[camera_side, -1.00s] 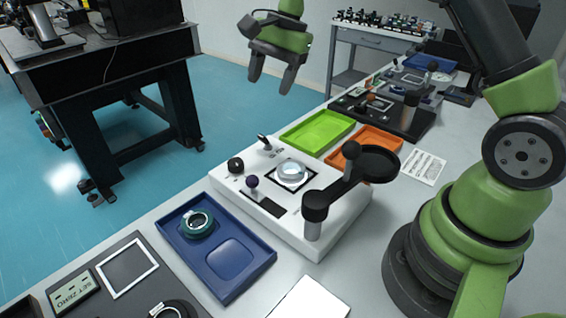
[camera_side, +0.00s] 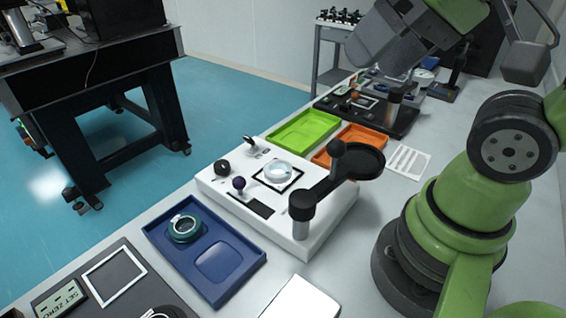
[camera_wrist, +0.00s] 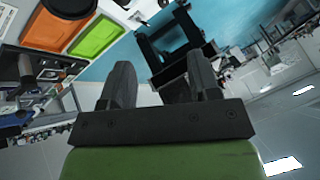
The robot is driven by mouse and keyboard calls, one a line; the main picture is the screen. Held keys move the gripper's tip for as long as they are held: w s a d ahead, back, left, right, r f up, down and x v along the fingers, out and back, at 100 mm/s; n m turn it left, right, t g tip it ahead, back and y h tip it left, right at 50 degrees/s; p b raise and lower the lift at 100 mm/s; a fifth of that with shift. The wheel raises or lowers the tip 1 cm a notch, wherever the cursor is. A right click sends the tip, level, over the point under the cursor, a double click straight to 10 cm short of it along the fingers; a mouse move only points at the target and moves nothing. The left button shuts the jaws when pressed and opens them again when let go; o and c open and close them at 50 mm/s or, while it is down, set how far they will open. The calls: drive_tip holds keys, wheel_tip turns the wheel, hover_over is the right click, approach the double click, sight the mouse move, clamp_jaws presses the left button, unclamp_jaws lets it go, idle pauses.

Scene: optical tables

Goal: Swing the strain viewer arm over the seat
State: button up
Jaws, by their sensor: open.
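The strain viewer is a white box (camera_side: 330,212) on the bench. Its black swing arm (camera_side: 318,190) pivots on a post at the box's front right corner. The arm points back and right, so its round dark head (camera_side: 358,162) hangs beside the seat (camera_side: 262,180), toward the orange tray. A clear glass disc (camera_side: 278,173) lies on the seat. In the wrist view my gripper (camera_wrist: 158,75) is open and empty, apart from everything. The round dark head appears cut off at that view's top left (camera_wrist: 68,6). In the side view I cannot make out my fingertips.
A green tray (camera_side: 303,131) and an orange tray (camera_side: 362,137) stand behind the box. A blue tray (camera_side: 245,258) with a teal ring (camera_side: 184,229) is at its left. Small knobs (camera_side: 239,184) rise from the box. A white card (camera_side: 406,162) lies right.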

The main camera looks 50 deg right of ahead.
sight(330, 151)
drive_tip(key=d+f+m+g+y, duration=0.1)
drive_tip(key=d+f+m+y, duration=0.1)
drive_tip(key=f+m+y, duration=0.2)
drive_tip(key=w+d+f+m+g+y, duration=0.1)
drive_tip(key=d+f+m+g+y, duration=0.1)
drive_tip(key=d+f+m+y, duration=0.1)
drive_tip(key=w+d+f+m+g+y, duration=0.1)
drive_tip(key=d+f+m+g+y, duration=0.1)
drive_tip(key=f+m+y, duration=0.3)
drive_tip(key=shift+w+d+f+y, duration=0.15)
drive_tip(key=shift+d+f+y, duration=0.15)
drive_tip(key=shift+f+y, duration=0.3)
drive_tip(key=shift+w+d+f+y, duration=0.1)
drive_tip(key=shift+d+f+y, duration=0.25)
drive_tip(key=shift+y, duration=0.35)
drive_tip(key=shift+d+f+m+t+y, duration=0.2)
drive_tip(key=shift+f+m+t+y, duration=0.25)
drive_tip(key=shift+m+t, duration=0.3)
drive_tip(key=shift+a+f, duration=0.1)
drive_tip(key=a, duration=0.3)
drive_tip(key=w+a, duration=0.1)
drive_tip(key=a, duration=0.2)
drive_tip(key=w+a, duration=0.1)
drive_tip(key=a, duration=0.2)
drive_tip(key=shift+a, duration=0.25)
drive_tip(key=shift+c, duration=0.4)
clamp_jaws()
